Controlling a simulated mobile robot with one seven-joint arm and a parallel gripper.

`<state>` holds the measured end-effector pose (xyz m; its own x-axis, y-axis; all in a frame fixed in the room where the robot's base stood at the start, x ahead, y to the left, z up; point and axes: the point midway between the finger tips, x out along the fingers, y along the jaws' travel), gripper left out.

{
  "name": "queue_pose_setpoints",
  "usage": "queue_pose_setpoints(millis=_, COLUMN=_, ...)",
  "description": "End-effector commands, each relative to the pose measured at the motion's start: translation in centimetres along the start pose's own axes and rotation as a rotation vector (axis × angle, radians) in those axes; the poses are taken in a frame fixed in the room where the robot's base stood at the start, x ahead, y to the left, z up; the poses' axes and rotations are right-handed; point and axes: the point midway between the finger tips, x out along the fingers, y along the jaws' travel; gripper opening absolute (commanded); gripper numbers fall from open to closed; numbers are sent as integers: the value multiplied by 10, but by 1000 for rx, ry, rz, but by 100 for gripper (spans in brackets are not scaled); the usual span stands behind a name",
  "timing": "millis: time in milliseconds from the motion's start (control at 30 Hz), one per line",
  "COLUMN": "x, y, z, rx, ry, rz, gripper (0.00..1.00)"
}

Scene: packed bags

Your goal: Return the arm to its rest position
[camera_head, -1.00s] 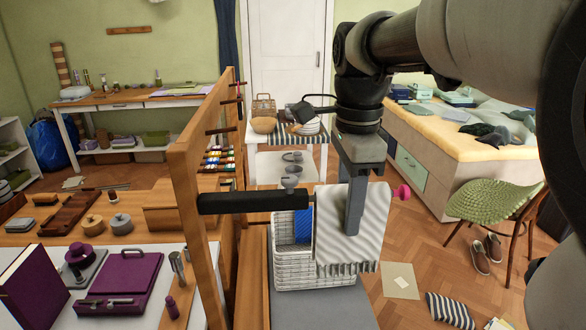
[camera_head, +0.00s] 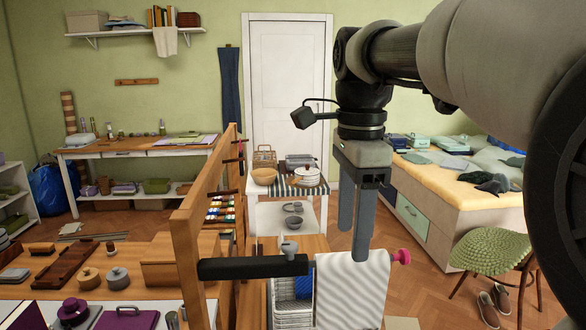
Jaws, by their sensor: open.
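My gripper (camera_head: 352,250) points down from my arm at the right of centre. Its two grey fingers are apart, with nothing seen between them. My arm comes in from the upper right.
A wooden frame (camera_head: 190,235) carries the dark rail (camera_head: 250,267) at left. A white basket (camera_head: 290,305) stands behind the cloth. A small table (camera_head: 265,215) with a bowl is farther back. A bed (camera_head: 450,195) and green chair (camera_head: 495,250) are at right.

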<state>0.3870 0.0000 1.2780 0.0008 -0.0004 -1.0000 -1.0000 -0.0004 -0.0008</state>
Motion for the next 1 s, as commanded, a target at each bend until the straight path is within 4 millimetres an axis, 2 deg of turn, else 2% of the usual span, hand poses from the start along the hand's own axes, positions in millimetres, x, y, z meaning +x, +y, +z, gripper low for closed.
queue_pose_setpoints(millis=33, x=-16, y=-1, z=0, rx=0, ry=0, rz=-3, gripper=58)
queue_pose_setpoints(millis=200, x=-52, y=-1, z=0, rx=1, ry=0, rz=-2, gripper=58)
queue_pose_setpoints(millis=333, x=-71, y=-1, z=0, rx=1, ry=0, rz=-1, gripper=58)
queue_pose_setpoints(millis=533, x=-84, y=3, z=0, rx=-29, ry=-1, rz=-9, gripper=58)
queue_pose_setpoints(millis=667, x=-83, y=19, z=-1, rx=-215, ry=4, rz=-68, gripper=58)
queue_pose_setpoints(millis=767, x=-73, y=40, z=-1, rx=-476, ry=31, rz=-151, gripper=58)
queue_pose_setpoints(millis=1000, x=-23, y=91, z=0, rx=-1148, ry=210, rz=-329, gripper=58)
